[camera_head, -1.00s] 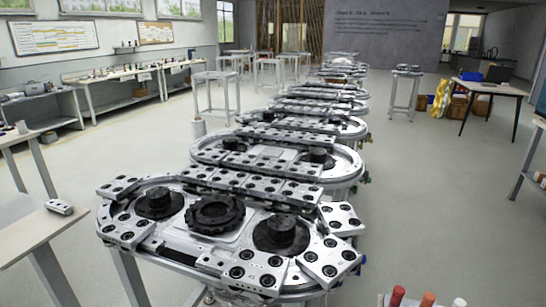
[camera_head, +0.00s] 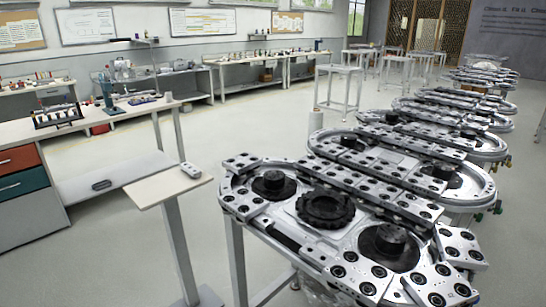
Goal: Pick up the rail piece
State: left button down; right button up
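A small silver block with dark spots, which looks like the rail piece (camera_head: 190,169), lies on the right end of a small pale stand (camera_head: 166,187). The stand is just left of the ring track (camera_head: 262,208). The track is an oval of silver segments with black holes, around black round hubs and a toothed black wheel. Nothing touches the block. Neither of my grippers shows in the head view.
A workbench (camera_head: 95,128) with tools and red and teal drawers stands at the left. A dark oval object (camera_head: 101,185) lies on a low shelf beside the stand. More ring tracks run back to the right. Grey floor is open behind the stand.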

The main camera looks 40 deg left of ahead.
aim_at(196, 173)
jog(key=u, duration=1.85)
jog(key=i+j+z, duration=0.15)
jog(key=i+j, duration=0.85)
